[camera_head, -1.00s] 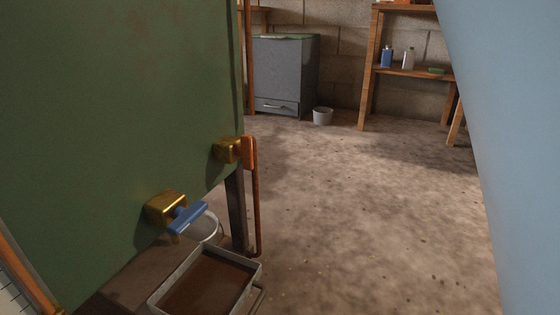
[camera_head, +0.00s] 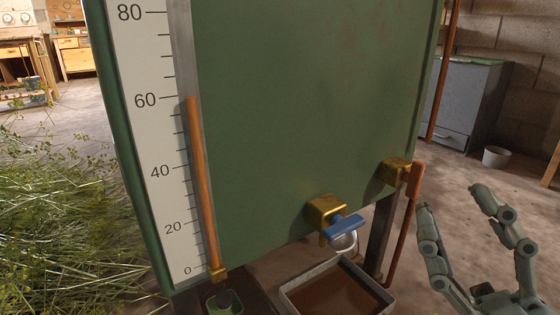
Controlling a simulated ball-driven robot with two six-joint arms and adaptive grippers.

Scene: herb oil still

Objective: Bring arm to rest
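My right gripper (camera_head: 463,218) shows at the lower right, its grey-green fingers spread apart with nothing between them. It is to the right of the green tank (camera_head: 290,110) and apart from the copper pipe (camera_head: 404,225). A brass tap with a blue handle (camera_head: 344,228) sticks out low on the tank's front. My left gripper is outside the view.
A scale (camera_head: 147,130) with an orange column runs down the tank's left side. A metal tray (camera_head: 295,295) with brown contents sits below the tap. Cut herbs (camera_head: 60,215) are heaped at left. A grey cabinet (camera_head: 465,100) and a bucket (camera_head: 496,156) stand behind at right.

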